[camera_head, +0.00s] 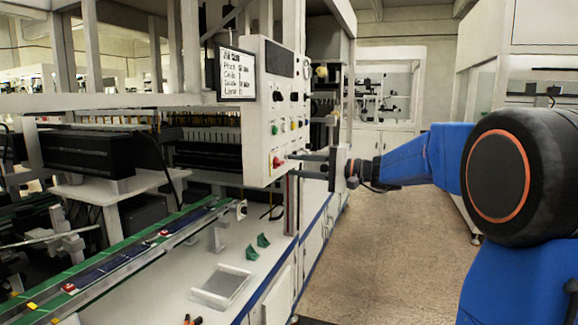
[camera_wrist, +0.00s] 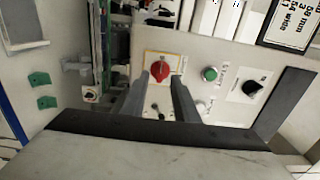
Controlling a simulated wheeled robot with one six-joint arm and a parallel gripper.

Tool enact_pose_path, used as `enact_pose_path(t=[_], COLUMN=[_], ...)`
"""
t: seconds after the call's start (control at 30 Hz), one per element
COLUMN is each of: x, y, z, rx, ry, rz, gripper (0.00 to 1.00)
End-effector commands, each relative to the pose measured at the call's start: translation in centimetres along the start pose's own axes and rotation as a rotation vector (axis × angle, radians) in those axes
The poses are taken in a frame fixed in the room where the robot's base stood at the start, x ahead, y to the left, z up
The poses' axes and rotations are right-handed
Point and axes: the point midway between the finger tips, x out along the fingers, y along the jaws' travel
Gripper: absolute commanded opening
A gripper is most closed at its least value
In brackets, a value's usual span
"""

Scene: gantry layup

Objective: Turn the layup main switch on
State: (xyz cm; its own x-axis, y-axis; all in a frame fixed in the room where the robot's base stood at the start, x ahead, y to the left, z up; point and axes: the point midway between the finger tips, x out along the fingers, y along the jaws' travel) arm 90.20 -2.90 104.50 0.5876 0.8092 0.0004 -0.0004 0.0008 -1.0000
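The main switch is a red rotary knob (camera_wrist: 159,69) on a yellow plate, on the light grey control panel. In the head view the red knob (camera_head: 277,161) sits low on the panel's face. My gripper (camera_wrist: 160,80) is open, its two fingers pointing at the panel, one on each side of the knob's lower part. I cannot tell whether the fingertips touch the knob. In the head view my gripper (camera_head: 300,157) reaches the panel from the right, close to the knob.
A green button (camera_wrist: 210,74) and a black selector knob (camera_wrist: 252,87) sit beside the switch. The panel (camera_head: 258,140) overhangs a white bench with a metal tray (camera_head: 221,285) and green brackets (camera_head: 263,240). The floor aisle (camera_head: 375,240) at right is clear.

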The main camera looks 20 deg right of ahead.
Motion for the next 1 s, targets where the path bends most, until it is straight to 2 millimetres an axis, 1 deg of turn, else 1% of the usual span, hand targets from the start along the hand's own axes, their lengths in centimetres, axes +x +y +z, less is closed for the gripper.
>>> enact_pose_path(t=[0.03, 0.1, 0.23, 0.4, 0.63, 0.73, 0.77, 1.0], x=[0.8, 1.6, 2.6, 3.1, 3.0, 3.0, 3.0, 3.0], y=[0.0, 0.0, 0.0, 0.0, 0.0, 0.0, 0.0, 0.0], z=[0.0, 0.0, 0.0, 0.0, 0.0, 0.0, 0.0, 0.0], rx=[0.000, 0.000, -0.001, -0.001, -0.001, -0.001, -0.001, 0.005], ry=[-0.002, -0.003, -0.001, -0.001, 0.000, 0.000, 0.000, 0.000], rz=[0.000, 0.000, 0.001, 0.000, 0.000, 0.000, 0.000, 0.001], gripper=[0.27, 0.27, 0.27, 0.27, 0.27, 0.03, 0.00, 0.00])
